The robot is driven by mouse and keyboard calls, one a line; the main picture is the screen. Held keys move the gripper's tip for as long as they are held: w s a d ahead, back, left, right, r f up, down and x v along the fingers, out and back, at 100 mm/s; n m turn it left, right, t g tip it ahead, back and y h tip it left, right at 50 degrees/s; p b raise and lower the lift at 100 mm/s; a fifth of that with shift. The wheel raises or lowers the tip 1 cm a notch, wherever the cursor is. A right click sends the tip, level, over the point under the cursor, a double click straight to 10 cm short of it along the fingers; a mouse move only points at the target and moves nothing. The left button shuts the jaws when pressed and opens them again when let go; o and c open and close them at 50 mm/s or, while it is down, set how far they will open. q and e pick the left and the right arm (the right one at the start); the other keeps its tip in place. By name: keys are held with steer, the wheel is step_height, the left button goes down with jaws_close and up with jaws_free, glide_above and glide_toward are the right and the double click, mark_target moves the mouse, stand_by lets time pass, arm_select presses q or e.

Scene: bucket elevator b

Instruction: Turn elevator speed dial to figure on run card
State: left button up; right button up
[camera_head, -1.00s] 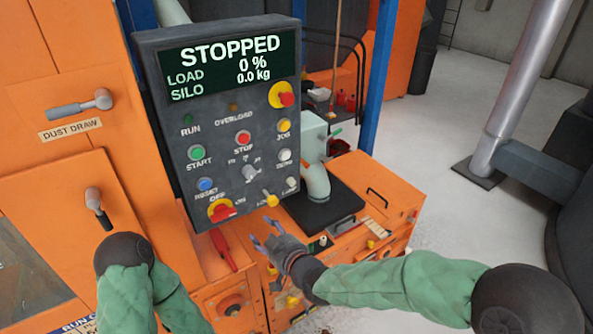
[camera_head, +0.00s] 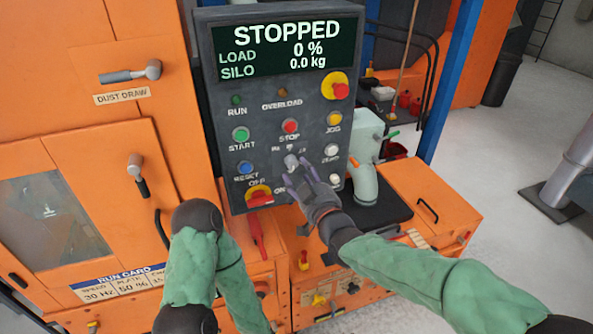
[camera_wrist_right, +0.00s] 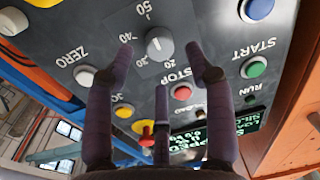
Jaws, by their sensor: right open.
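The grey speed dial (camera_head: 290,161) sits low in the middle of the dark control panel (camera_head: 228,100). In the right wrist view the dial (camera_wrist_right: 159,44) shows upside down, with figures 20, 30, 40 and 50 around it; its exact setting is hard to tell. My right gripper (camera_head: 302,176) is open in front of the dial. In the wrist view its fingers (camera_wrist_right: 160,55) stand on either side of the dial, apparently not closed on it. The run card (camera_head: 120,285) at lower left reads speed 30 Hz and plate 50 %. My left gripper is not in view.
The panel screen (camera_head: 290,45) reads STOPPED, load 0 %, silo 0.0 kg. Close around the dial are the stop button (camera_head: 290,126), the zero button (camera_head: 331,150), the blue reset button (camera_head: 245,168) and the red-yellow off/on switch (camera_head: 259,196).

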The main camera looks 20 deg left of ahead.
mark_target(294, 165)
steer(key=shift+x, duration=1.6)
jaws_close()
